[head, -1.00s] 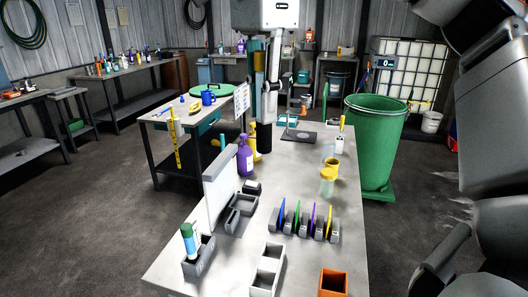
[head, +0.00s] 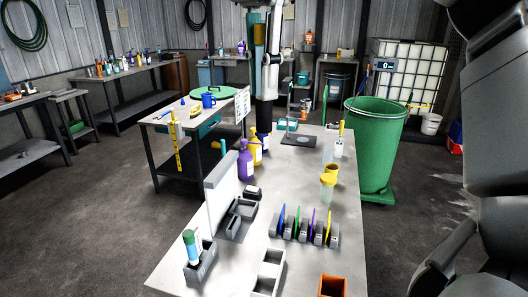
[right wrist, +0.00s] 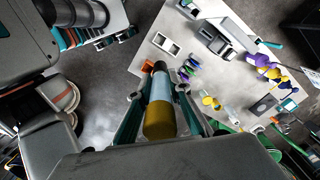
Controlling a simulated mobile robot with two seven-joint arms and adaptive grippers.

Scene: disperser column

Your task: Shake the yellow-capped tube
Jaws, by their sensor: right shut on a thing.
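The yellow-capped tube (right wrist: 158,122) is in the right wrist view, with its mustard-yellow end toward the camera, a pale blue-white body and a dark far end. My right gripper (right wrist: 160,98) is shut on it, with a finger along each side. The tube points away over the table's corner and its lower parts are partly hidden by the fingers. My left gripper is not in view.
The worktable (head: 310,160) holds a green-capped tube (head: 191,243) in a grey holder, a colored rack (head: 305,230), a yellow-lidded jar (head: 328,183), an orange bin (head: 332,286) and a purple bottle (head: 245,162). A green barrel (head: 372,150) stands beside it. Floor at left is clear.

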